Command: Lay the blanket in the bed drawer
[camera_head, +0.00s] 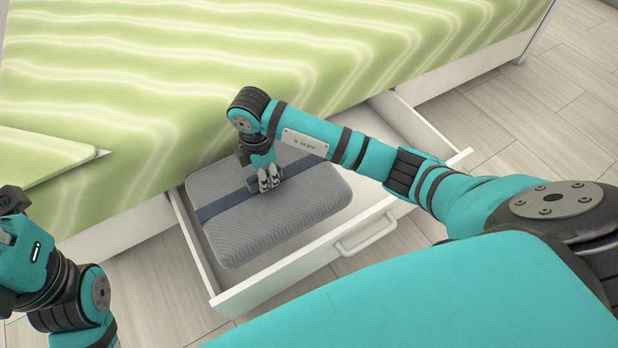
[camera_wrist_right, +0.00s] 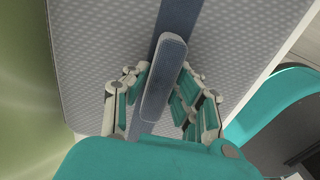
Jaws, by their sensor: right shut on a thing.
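The blanket (camera_head: 310,205) is a grey folded block with a dark blue band across it. It lies inside the open bed drawer (camera_head: 262,284), toward its left part, with its near left corner close to the front panel. My right gripper (camera_head: 268,180) is over the middle of the blanket. In the right wrist view, the fingers (camera_wrist_right: 162,100) are shut on the band's raised handle (camera_wrist_right: 165,75), on top of the blanket (camera_wrist_right: 250,40). My left arm shows at the left edge; its fingers are not clearly visible.
The bed (camera_head: 170,75) with a green wavy cover stands behind the drawer. A green flap-like piece (camera_head: 40,155) lies at its left. The drawer's handle (camera_head: 365,236) is on its front. The drawer's right part is empty. Wooden floor (camera_head: 540,110) is clear at the right.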

